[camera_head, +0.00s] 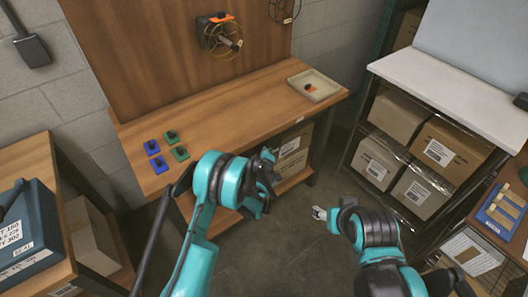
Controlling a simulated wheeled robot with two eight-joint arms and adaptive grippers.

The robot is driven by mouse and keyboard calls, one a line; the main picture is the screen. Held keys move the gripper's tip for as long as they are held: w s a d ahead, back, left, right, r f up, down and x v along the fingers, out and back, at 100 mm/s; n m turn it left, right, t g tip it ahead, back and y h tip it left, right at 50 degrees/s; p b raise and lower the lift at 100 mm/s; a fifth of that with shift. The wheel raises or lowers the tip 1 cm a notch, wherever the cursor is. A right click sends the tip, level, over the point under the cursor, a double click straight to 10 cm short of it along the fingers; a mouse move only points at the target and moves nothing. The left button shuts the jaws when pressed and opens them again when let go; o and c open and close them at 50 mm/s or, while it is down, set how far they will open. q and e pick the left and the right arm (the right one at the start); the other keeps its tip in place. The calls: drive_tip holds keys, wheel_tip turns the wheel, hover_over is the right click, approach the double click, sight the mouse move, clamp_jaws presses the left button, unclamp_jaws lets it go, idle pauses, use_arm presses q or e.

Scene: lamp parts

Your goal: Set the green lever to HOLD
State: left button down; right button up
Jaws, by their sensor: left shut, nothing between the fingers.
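Two small green blocks with dark knobs, the left one (171,138) and the right one (180,153), sit at the left of the wooden bench. I cannot tell whether either is the green lever, and no HOLD mark is legible. My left gripper (268,178) is shut and empty, in front of the bench's front edge and well to the right of these blocks. My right gripper (323,214) is over the floor at the lower middle. A pale tip shows at its end, but its finger state is unclear.
Two blue blocks (159,164) sit beside the green ones. A shallow tray (314,86) stands at the bench's right end. A yellow wheel (221,38) is on the back panel. A dark blue box (26,232) is at left, a shelf of cartons (438,149) at right. The bench's middle is clear.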

use_arm(q)
wheel_tip(320, 180, down, 5)
drive_tip(key=w+d+m+g+y+b, duration=0.1)
drive_tip(key=w+d+m+g+y, duration=0.1)
drive_tip(key=m+g+y, duration=0.1)
drive_tip(key=shift+d+g+y, duration=0.4)
drive_tip(key=shift+g+y, duration=0.1)
drive_tip(key=shift+g, duration=0.1)
drive_tip(key=shift+f, duration=0.2)
idle(0.6)
drive_tip(key=shift+r, duration=0.15)
